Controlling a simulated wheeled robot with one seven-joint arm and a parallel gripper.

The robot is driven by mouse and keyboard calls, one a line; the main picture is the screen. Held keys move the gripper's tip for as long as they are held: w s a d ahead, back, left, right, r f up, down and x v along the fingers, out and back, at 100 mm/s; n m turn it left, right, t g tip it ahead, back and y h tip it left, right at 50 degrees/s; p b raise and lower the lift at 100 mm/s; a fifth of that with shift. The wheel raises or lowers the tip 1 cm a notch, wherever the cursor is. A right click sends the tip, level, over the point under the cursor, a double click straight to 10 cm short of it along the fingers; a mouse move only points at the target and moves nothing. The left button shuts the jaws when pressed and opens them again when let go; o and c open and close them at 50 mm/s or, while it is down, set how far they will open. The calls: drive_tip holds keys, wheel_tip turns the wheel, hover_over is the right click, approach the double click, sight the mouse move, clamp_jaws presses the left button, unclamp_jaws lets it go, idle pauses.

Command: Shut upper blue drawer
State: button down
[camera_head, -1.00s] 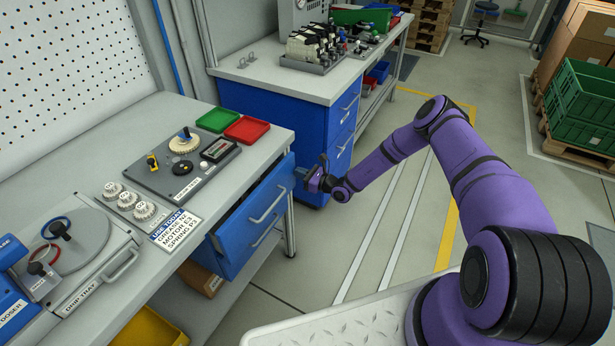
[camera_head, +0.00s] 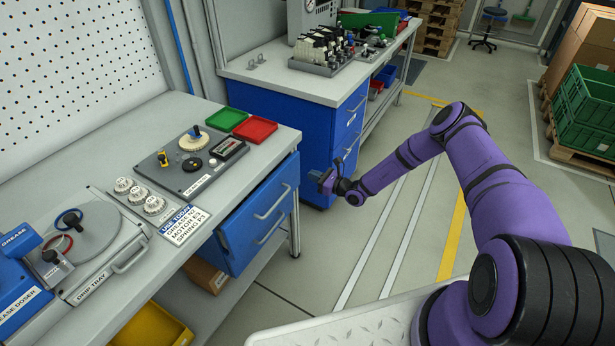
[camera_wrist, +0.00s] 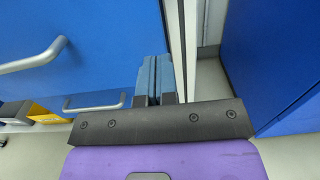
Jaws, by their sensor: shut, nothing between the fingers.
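The upper blue drawer (camera_head: 258,207) is under the near workbench, with a silver bar handle (camera_head: 273,203). My gripper (camera_head: 318,178) is just right of the drawer front's right end. Its shut fingers (camera_wrist: 154,75) hold nothing and overlap the drawer's right edge in the wrist view. Whether they touch it cannot be told.
A grey bench leg (camera_head: 295,230) stands beside the drawers. Another blue cabinet (camera_head: 318,135) stands close behind my gripper. The near bench (camera_head: 240,165) bears a green tray, a red tray and a tool plate. The floor (camera_head: 400,235) to the right is clear.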

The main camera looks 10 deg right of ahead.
drive_tip(key=v, duration=1)
approach(274, 199)
drive_tip(key=x, duration=0.7)
drive_tip(key=shift+a, duration=0.3)
drive_tip(key=shift+w+a, duration=0.1)
drive_tip(key=shift+w, duration=0.05)
drive_tip(key=x, duration=0.3)
drive_tip(key=shift+w+a, duration=0.2)
drive_tip(key=shift+a, duration=0.05)
drive_tip(key=shift+w+a+r, duration=0.15)
drive_tip(key=shift+w, duration=0.1)
